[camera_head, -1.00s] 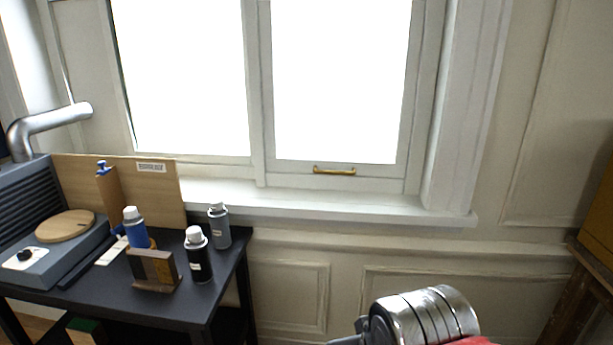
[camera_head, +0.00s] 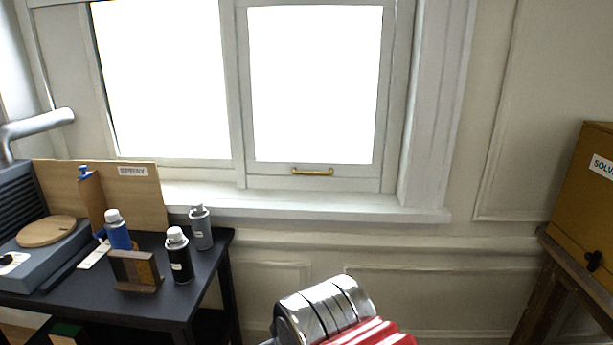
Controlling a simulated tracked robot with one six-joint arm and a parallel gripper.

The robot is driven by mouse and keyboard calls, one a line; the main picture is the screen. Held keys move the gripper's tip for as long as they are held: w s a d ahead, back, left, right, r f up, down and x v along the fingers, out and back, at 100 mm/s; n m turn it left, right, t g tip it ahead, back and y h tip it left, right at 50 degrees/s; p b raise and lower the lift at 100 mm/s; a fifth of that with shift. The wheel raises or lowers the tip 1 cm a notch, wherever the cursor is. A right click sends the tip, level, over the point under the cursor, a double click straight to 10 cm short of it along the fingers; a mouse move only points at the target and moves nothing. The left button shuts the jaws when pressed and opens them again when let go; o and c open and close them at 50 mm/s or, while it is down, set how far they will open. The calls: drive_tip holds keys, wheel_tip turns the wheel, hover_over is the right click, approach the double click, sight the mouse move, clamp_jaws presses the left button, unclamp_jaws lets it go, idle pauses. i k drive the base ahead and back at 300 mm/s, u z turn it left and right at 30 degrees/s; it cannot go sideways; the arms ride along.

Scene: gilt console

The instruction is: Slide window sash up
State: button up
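The window sash (camera_head: 312,178) is the right-hand pane in a white frame, with its bottom rail close above the sill. A small brass handle (camera_head: 312,171) sits on that bottom rail. Part of my arm, silver and red, shows at the bottom centre of the head view, below the sill and apart from the handle. My gripper itself is not clearly visible, so its fingers cannot be seen.
The white sill (camera_head: 300,207) juts out below the window. A black table (camera_head: 140,303) at the left holds several spray cans, a wooden block and a grey machine (camera_head: 35,240). A yellow cabinet (camera_head: 580,215) stands at the right on a wooden stand. The wall below the sill is clear.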

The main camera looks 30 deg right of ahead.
sight(315, 75)
drive_tip(key=z, duration=0.1)
drive_tip(key=i, duration=1)
drive_tip(key=u, duration=0.1)
